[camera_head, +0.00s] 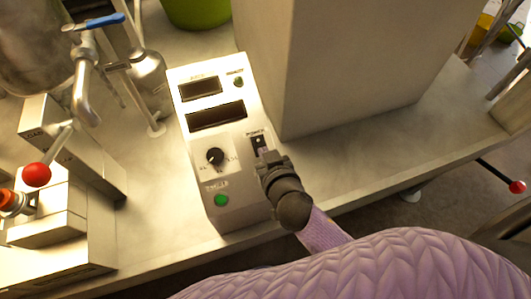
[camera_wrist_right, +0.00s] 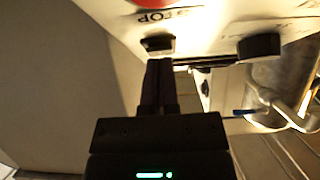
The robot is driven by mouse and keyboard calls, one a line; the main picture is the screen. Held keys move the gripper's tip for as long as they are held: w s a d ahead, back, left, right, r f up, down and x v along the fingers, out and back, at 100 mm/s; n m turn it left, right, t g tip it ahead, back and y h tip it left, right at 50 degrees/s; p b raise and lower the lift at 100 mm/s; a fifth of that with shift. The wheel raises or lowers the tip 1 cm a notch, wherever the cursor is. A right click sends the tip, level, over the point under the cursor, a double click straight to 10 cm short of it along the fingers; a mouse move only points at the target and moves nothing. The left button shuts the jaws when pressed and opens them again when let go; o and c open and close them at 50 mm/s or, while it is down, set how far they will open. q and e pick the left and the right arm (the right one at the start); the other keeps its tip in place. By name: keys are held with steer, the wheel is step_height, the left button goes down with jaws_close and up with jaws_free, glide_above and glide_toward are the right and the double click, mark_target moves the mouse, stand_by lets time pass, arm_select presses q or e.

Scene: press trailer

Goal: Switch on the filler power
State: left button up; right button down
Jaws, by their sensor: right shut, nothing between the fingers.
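The filler's control box (camera_head: 186,131) is a pale sloped panel with two dark displays, a knob and a green button. The power switch (camera_head: 258,141) sits at its right side under a small label. My right gripper (camera_head: 264,156) is shut and empty, with its fingertips right at the switch's lower edge. My left gripper is not in view.
The black knob (camera_head: 215,156) and green button (camera_head: 221,200) lie left of my right gripper. A large pale box (camera_head: 345,60) stands behind it. A red-balled lever (camera_head: 37,174) and metal pipework with a blue-handled valve (camera_head: 93,22) are at left. The bench to the right is clear.

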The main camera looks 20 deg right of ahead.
step_height(320, 180, down, 2)
steer(key=b, duration=0.4)
steer(key=shift+f+t, duration=0.1)
steer(key=shift+t, duration=0.3)
steer(key=shift+r+p, duration=0.45)
steer(key=shift+r, duration=0.35)
steer(key=shift+w+a+r+p, duration=0.1)
steer(key=shift+r+p, duration=0.55)
steer(key=shift+p, duration=0.25)
steer(key=shift+r, duration=0.1)
